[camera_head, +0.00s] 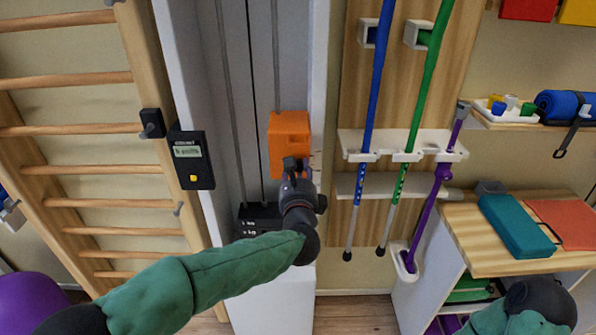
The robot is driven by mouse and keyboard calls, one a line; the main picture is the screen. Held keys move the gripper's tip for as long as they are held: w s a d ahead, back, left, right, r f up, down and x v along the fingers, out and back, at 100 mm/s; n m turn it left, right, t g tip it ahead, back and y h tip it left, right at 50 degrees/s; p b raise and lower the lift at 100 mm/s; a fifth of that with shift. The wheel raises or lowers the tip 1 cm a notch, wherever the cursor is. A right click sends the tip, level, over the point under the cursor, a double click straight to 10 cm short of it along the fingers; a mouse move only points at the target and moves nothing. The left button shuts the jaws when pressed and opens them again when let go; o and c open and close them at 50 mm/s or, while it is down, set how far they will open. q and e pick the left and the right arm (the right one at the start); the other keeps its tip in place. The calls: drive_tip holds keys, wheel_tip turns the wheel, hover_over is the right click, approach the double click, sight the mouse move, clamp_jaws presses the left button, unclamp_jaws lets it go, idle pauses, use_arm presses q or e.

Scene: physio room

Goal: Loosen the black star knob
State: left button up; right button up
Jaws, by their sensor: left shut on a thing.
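An orange block (289,128) sits on the rods of a white upright frame (319,60) in the middle of the view. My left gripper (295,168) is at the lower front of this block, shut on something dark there. The black star knob itself cannot be told apart from the dark fingers, which cover that spot. My left arm in a green sleeve reaches up to it from the lower left. My right arm shows at the lower right corner, with its dark wrist (540,300) in front of the cabinet; its fingers cannot be made out.
A black display box (191,160) is on the frame's left post, beside wooden wall bars (75,131). Dark weight plates (258,222) lie below the block. Right of the frame hang blue (371,80), green (428,75) and purple (435,190) poles. A wooden-topped cabinet (480,250) stands at the right.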

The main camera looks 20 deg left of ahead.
use_arm(q)
drive_tip(key=shift+r+n, duration=0.15)
drive_tip(key=shift+n, duration=0.85)
drive_tip(key=shift+r+n, duration=0.1)
drive_tip(key=shift+n, duration=0.9)
drive_tip(key=shift+a, duration=0.1)
drive_tip(key=o, duration=1.1)
drive_tip(key=shift+o, duration=0.2)
drive_tip(key=shift+f, duration=0.1)
drive_tip(key=v, duration=1.2)
